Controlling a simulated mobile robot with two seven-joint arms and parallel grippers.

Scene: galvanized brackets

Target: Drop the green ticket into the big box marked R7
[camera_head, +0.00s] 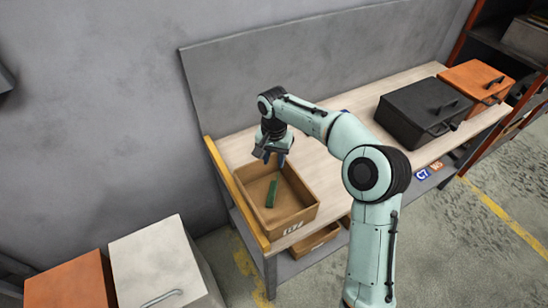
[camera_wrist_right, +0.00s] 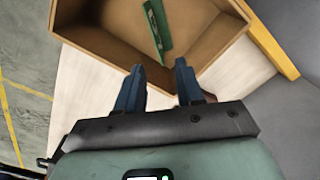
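The green ticket (camera_head: 271,192) lies in an open brown box (camera_head: 301,218) at the left end of the workbench. In the right wrist view the green ticket (camera_wrist_right: 160,30) shows inside the box (camera_wrist_right: 92,40), beyond my fingertips. White marking on the box's front is too small to read surely. My right gripper (camera_head: 273,157) is above the box's back part in the head view. In the right wrist view its two blue fingers (camera_wrist_right: 158,70) stand apart with nothing between them, so it is open and empty. My left gripper is not in view.
A black case (camera_head: 410,108) and an orange case (camera_head: 475,80) stand on the right of the workbench (camera_head: 320,170). Another brown box (camera_head: 314,241) sits below the bench top. Orange (camera_head: 70,285) and pale (camera_head: 157,262) containers stand at the lower left. A yellow strip (camera_head: 232,195) edges the bench's left end.

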